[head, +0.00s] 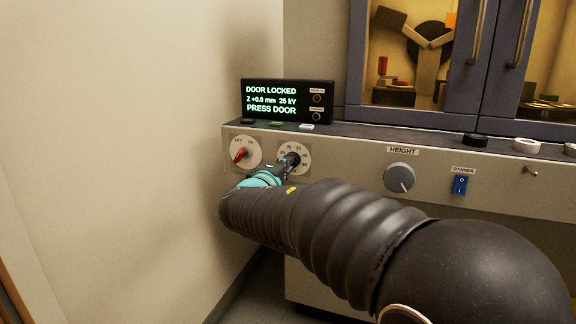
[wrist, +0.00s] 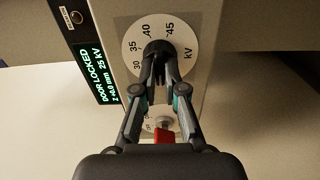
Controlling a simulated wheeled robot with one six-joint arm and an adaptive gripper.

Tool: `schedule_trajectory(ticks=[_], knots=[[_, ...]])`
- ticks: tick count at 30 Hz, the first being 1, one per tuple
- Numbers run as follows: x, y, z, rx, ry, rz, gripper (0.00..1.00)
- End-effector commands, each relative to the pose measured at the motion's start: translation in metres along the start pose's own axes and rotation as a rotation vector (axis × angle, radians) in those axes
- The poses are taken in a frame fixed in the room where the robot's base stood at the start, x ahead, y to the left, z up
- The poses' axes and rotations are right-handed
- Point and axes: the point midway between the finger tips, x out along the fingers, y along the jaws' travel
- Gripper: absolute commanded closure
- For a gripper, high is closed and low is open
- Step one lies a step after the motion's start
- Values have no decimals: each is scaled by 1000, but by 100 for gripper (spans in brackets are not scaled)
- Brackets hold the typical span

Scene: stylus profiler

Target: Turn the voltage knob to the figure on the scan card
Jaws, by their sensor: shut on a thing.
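The voltage knob (wrist: 157,46) is black and sits on a round white kV dial (wrist: 130,58) with figures such as 30, 35, 40 and 45. The dial (head: 304,160) also shows in the head view at the left of the panel. My gripper (wrist: 160,78) is shut on the knob, and its fingers hide part of the dial. The knob's pointer cannot be made out. The display (head: 288,101) reads DOOR LOCKED, Z +0.0 mm, 25 kV, PRESS DOOR. I cannot make out a scan card in either view.
A red-handled switch (head: 240,155) sits left of the kV dial, close to my gripper. To the right are the HEIGHT knob (head: 399,178) and the blue SPINNER switch (head: 460,185). The glass-doored cabinet (head: 355,60) stands above. A bare wall (head: 120,150) is close on the left.

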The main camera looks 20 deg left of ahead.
Motion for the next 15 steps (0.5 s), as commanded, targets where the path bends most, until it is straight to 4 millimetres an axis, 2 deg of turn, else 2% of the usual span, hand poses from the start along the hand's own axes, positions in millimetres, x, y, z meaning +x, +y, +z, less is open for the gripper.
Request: schedule_trajectory(ticks=[3,15], knots=[[2,-7,3,75,-5,6,100],[2,-2,4,353,-6,7,100]])
